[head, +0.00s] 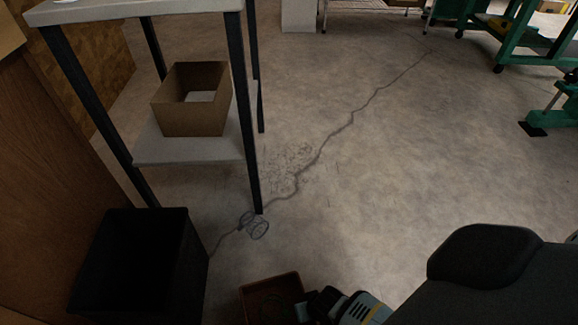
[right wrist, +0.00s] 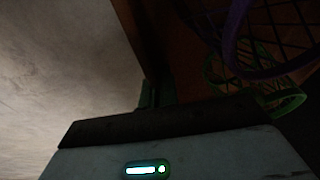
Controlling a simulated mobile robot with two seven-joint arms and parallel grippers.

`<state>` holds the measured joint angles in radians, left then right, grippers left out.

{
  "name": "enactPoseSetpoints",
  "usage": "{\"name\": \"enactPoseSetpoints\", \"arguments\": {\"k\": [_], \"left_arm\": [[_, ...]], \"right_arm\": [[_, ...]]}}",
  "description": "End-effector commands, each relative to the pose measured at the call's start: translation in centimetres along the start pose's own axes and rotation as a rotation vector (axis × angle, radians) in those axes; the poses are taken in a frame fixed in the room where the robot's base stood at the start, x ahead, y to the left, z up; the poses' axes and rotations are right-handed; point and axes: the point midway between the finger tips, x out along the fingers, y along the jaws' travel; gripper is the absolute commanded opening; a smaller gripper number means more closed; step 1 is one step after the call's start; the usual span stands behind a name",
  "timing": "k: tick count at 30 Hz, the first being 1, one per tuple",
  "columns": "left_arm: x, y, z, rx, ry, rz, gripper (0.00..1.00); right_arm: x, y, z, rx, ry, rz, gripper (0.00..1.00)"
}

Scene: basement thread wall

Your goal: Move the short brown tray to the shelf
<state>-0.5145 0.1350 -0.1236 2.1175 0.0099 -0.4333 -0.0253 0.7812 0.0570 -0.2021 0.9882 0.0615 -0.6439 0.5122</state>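A short reddish-brown tray (head: 270,297) shows at the bottom middle of the head view, cut off by the frame edge. Its dark brown wall (right wrist: 185,65) fills the middle of the right wrist view. My right gripper (head: 315,303) is at the tray's right side, at its wall. The fingers are dark and mostly hidden, so I cannot tell whether they are closed on the wall. The shelf unit (head: 185,149), with a pale lower board and black legs, stands at upper left. My left gripper is not in view.
A taller open cardboard box (head: 195,115) stands on the lower board. A black bin (head: 145,265) is at lower left. Open, cracked concrete floor (head: 370,170) lies right of the shelf. Green-framed equipment (head: 520,50) is far right.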

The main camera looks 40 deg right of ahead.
Motion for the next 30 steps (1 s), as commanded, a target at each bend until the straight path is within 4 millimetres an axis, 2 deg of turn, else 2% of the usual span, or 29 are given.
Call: {"name": "enactPoseSetpoints", "arguments": {"k": [8, 20, 26, 30], "left_arm": [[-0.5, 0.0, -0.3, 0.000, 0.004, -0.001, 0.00], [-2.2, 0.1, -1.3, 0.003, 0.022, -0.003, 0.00], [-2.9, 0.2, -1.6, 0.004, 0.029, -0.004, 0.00], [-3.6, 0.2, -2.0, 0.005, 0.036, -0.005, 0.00]], "right_arm": [[-0.8, -0.1, -0.2, 0.000, 0.001, 0.000, 0.00], [-3.5, -0.6, -0.9, -0.001, 0.002, -0.001, 0.00], [-4.3, 1.4, 0.2, 0.000, -0.001, 0.002, 0.00], [-5.1, 3.5, 1.2, 0.000, 0.000, 0.003, 0.00]]}}
